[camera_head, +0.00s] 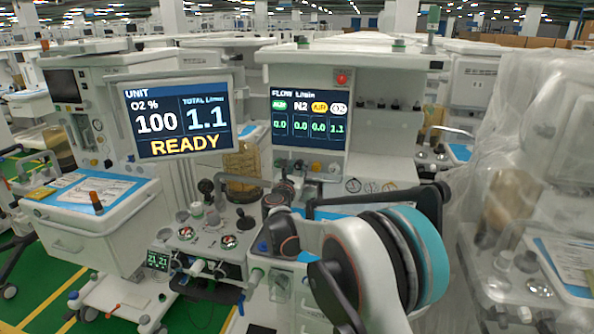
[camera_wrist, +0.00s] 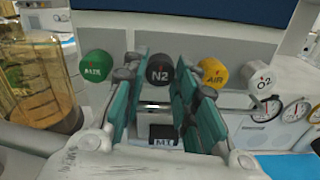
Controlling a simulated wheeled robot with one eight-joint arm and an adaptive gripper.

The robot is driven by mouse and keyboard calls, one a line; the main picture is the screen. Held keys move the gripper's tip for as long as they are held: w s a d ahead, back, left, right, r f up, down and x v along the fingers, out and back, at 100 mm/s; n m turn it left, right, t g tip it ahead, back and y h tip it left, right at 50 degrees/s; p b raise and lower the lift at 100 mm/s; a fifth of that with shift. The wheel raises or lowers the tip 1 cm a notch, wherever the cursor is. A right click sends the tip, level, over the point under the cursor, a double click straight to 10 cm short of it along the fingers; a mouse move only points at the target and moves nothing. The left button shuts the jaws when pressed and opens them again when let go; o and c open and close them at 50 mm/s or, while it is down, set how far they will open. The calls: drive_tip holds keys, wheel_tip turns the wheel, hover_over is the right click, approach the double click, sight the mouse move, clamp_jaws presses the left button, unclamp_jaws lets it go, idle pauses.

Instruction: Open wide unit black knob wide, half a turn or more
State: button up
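The black knob (camera_wrist: 160,69), marked N2, is in the upper middle of the wrist view on the front of the wide unit (camera_head: 360,70). My gripper (camera_wrist: 163,78) is open, with one teal-padded finger on each side of the black knob. The fingertips appear level with or just short of the knob; I cannot tell whether they touch it. In the head view, my arm covers the lower right and I cannot make out the gripper. The flow screen (camera_head: 307,105) shows N2 0.0, air 0.0 and O2 1.1.
A green knob (camera_wrist: 96,66) is left of the black one; a yellow AIR knob (camera_wrist: 213,73) and a white O2 knob (camera_wrist: 259,77) are to its right. Round gauges (camera_wrist: 266,108) sit below at right. An amber canister (camera_wrist: 36,85) stands at left. The unit screen (camera_head: 179,119) reads READY.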

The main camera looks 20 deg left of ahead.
drive_tip(key=c, duration=0.3)
